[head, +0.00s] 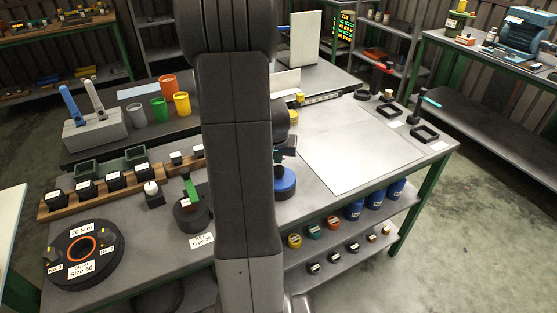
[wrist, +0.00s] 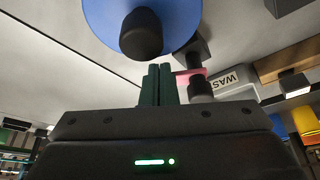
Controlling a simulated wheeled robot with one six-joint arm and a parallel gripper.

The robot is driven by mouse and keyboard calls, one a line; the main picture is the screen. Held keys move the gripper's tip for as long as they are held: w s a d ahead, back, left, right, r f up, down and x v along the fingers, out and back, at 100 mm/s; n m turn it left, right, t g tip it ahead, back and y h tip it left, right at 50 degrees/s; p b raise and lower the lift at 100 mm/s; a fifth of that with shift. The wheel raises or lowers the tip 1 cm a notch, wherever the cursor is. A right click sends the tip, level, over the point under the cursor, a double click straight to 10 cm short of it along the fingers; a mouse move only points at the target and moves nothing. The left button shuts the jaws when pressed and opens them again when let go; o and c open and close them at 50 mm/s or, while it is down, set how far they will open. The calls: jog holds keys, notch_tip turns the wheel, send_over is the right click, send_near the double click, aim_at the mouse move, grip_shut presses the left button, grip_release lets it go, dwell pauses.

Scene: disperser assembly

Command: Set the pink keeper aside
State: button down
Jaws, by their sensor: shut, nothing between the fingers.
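The pink keeper (wrist: 190,74) shows in the wrist view as a small flat pink piece. It lies between a dark block (wrist: 192,52) and a dark cylinder (wrist: 200,90), just right of my gripper's fingertips. I cannot tell whether it touches them. My gripper (wrist: 158,68) is shut and empty, its two dark green fingers together. In the head view my arm hides the keeper, and my gripper (head: 279,157) shows only in part at the arm's right edge, above a blue disc.
The blue disc (head: 285,184) with a dark knob (wrist: 141,34) is close to my fingertips. A label reading "WAS" (wrist: 232,80) lies to the right. A pale sheet (head: 360,147) covers a clear area of the bench. Black blocks stand on a wooden rail (head: 60,207) at left.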

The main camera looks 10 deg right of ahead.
jog(key=shift+w+d+b, duration=0.55)
jog(key=shift+w+b, duration=0.25)
jog(key=shift+b, duration=0.1)
jog(key=shift+w, duration=0.15)
jog(key=shift+d, duration=0.1)
